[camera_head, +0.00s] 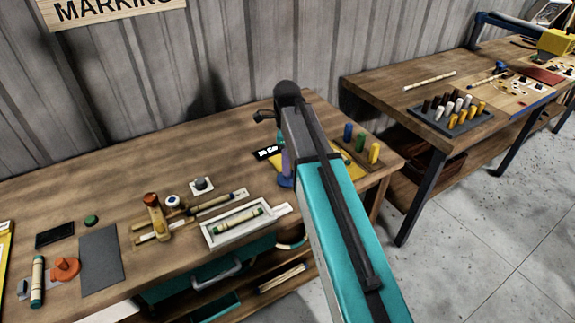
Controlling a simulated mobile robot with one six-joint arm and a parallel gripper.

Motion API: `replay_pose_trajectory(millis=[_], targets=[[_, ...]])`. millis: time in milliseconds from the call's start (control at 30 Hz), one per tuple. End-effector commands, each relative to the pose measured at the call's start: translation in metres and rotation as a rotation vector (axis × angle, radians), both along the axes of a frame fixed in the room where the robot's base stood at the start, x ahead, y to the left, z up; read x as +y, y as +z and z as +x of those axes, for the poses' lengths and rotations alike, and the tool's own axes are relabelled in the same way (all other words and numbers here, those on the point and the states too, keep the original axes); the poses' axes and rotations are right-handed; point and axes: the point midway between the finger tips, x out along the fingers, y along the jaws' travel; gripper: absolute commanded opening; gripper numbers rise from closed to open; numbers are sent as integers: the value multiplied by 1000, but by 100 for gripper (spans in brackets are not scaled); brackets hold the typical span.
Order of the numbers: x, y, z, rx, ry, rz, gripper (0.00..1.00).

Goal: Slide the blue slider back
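A blue upright peg-like piece (348,131) stands at the back of a dark strip at the right end of the near workbench. A green one (360,142) and a yellow one (374,153) stand in a row in front of it. The blue piece is the likely blue slider; its track cannot be made out. My teal and dark arm crosses the picture to the left of this row and hides part of the yellow panel (345,168) under it. No gripper fingers can be made out.
Left of my arm stand a purple and blue upright piece (286,165) and a white tray (212,236) with a rattan-coloured rod. A wooden clamp-like tool (156,215) and a grey mat (101,262) lie farther left. A second bench (385,92) stands at right.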

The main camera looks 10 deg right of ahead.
Motion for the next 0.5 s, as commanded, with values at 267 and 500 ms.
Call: replay_pose_trajectory(millis=[267, 500], targets=[[-1, -19, 0, 1, -1, 0, 38], [-1, -23, 0, -1, -1, 0, 38]])
